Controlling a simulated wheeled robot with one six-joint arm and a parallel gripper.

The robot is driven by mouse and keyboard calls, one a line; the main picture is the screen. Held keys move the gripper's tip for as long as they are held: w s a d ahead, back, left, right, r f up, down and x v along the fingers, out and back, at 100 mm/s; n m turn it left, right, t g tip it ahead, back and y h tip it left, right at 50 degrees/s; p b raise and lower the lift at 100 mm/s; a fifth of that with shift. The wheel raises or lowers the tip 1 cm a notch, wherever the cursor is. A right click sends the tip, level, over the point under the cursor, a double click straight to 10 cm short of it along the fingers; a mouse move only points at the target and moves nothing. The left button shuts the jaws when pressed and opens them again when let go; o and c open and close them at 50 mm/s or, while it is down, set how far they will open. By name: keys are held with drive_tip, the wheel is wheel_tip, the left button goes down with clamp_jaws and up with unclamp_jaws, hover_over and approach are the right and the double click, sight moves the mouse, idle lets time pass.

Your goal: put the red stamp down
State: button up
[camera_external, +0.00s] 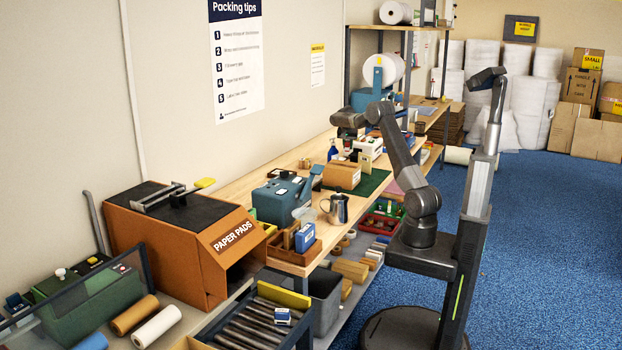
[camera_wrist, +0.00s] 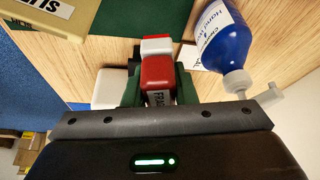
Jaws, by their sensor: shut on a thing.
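The red stamp (camera_wrist: 157,72) shows in the wrist view with a white label on its near face, partly readable as "FRA". My gripper (camera_wrist: 157,88) is shut on it, with a dark green finger on each side. A white and red piece (camera_wrist: 156,46) shows just beyond it; I cannot tell whether it is part of the stamp. In the external view my gripper (camera_external: 346,132) is over the far part of the wooden bench (camera_external: 290,162).
A blue pump bottle (camera_wrist: 226,42) stands close right of the gripper in the wrist view. A white object (camera_wrist: 108,88) lies left. In the external view, a carton (camera_external: 341,176) sits on a green mat (camera_external: 372,183), with a metal jug (camera_external: 337,208) nearer.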

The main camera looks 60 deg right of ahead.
drive_tip(key=w+a+n+p, duration=0.2)
drive_tip(key=w+a, duration=0.7)
drive_tip(key=a, duration=0.1)
drive_tip(key=shift+t, duration=0.3)
drive_tip(key=f, duration=0.3)
drive_tip(key=f+p, duration=0.1)
drive_tip(key=f, duration=0.1)
drive_tip(key=shift+w+f, duration=0.25)
drive_tip(key=shift+f, duration=0.1)
drive_tip(key=shift+f+p, duration=0.3)
drive_tip(key=shift+f, duration=1.9)
drive_tip(key=shift+f, duration=0.2)
drive_tip(key=o, duration=1)
drive_tip(key=shift+r, duration=0.1)
